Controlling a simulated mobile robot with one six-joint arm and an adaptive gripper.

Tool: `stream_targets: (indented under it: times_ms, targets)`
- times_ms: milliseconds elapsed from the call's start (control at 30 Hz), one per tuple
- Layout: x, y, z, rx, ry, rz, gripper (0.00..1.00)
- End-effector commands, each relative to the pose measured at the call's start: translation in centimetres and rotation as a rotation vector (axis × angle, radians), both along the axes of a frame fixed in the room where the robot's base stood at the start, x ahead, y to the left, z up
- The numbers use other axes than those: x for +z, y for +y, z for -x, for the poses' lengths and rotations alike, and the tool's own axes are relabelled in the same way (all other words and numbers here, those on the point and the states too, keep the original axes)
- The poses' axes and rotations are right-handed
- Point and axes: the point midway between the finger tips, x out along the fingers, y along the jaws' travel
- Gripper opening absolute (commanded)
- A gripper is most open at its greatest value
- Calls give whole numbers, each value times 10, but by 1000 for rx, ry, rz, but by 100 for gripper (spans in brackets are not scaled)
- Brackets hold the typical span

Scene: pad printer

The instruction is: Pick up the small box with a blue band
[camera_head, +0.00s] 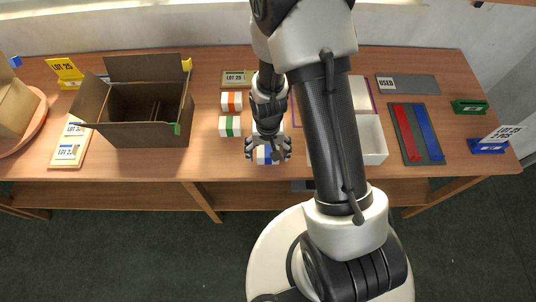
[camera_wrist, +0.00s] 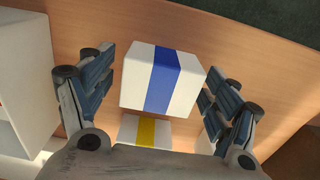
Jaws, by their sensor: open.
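The small white box with a blue band (camera_wrist: 162,78) fills the middle of the wrist view. It lies between the two fingers of my gripper (camera_wrist: 154,92), with a gap on each side. In the head view the blue-banded box (camera_head: 264,155) shows near the table's front edge, partly hidden by my gripper (camera_head: 268,148). My gripper is open and points down over it. A white box with a yellow band (camera_wrist: 144,130) sits just beside it, partly hidden by my gripper's body.
White boxes with an orange band (camera_head: 231,101) and a green band (camera_head: 229,126) stand left of my gripper. A white bin (camera_head: 374,140) stands to the right. An open cardboard box (camera_head: 140,133) stands further left. The table's front edge is close.

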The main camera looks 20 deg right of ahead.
Motion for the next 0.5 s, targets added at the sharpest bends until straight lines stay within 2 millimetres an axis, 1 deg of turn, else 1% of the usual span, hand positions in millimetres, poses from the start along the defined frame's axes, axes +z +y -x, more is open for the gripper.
stream_targets:
  times_ms: [167,500]
  targets:
    - [1,0,-1,0,-2,0,82]
    - [1,0,-1,0,-1,0,59]
